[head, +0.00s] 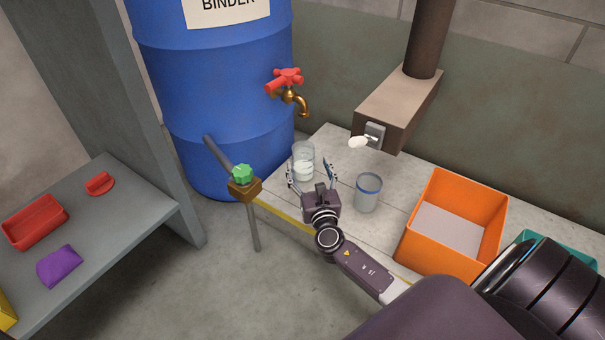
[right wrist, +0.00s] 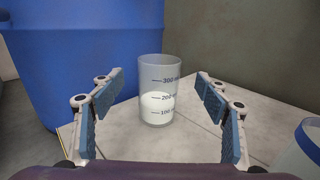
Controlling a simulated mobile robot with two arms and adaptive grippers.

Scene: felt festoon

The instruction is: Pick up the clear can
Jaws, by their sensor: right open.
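A clear can (head: 303,163) with white contents stands upright on the pale bench top below the tap. In the right wrist view the same clear can (right wrist: 158,82) shows blue volume marks and white filling to about the middle mark. My right gripper (head: 309,174) is open and empty. Its fingers point at the clear can, which stands ahead between the two fingertips with clear space on both sides. A second see-through can (head: 368,194) with a blue rim stands to the right of the gripper. My left gripper is not in view.
An orange bin (head: 460,205) stands right of the cans. A brown box with a spout (head: 395,112) overhangs the bench behind. A blue barrel (head: 215,90) with a red-handled tap (head: 287,84) is at the back left. A post with a green knob (head: 242,174) stands by the bench's left edge.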

